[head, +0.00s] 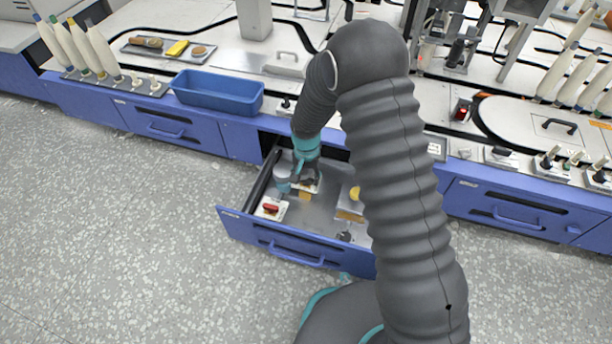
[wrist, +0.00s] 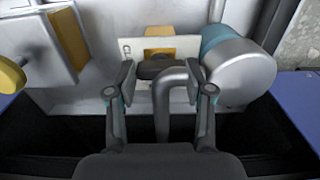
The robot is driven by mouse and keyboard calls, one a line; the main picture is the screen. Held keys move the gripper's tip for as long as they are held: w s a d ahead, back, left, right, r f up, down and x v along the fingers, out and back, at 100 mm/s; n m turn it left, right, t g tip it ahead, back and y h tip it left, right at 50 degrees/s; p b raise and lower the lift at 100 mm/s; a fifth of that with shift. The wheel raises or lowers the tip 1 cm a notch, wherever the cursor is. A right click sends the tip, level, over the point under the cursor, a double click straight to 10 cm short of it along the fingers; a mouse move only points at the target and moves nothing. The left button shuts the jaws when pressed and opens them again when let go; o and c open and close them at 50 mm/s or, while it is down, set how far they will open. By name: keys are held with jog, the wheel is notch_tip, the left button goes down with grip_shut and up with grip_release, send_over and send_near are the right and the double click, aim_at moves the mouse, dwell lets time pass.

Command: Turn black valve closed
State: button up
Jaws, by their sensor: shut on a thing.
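The black valve (wrist: 158,69) shows in the wrist view as a dark handle in front of a pale plate (wrist: 186,50) with partly hidden lettering that begins "CL". My gripper (wrist: 160,76) has its two fingers on either side of the handle, shut on it. The exact angle of the handle is hard to tell.
The blue-fronted drawer (head: 290,248) is pulled out. Inside, a red switch (head: 270,208) lies left of my gripper and a yellow knob (head: 355,193) right of it. In the wrist view a grey and teal cylinder (wrist: 240,70) stands close to the right finger.

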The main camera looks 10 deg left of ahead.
dwell(0.5)
jog(key=o, duration=1.2)
jog(key=shift+c, duration=0.2)
jog(key=shift+a, duration=0.2)
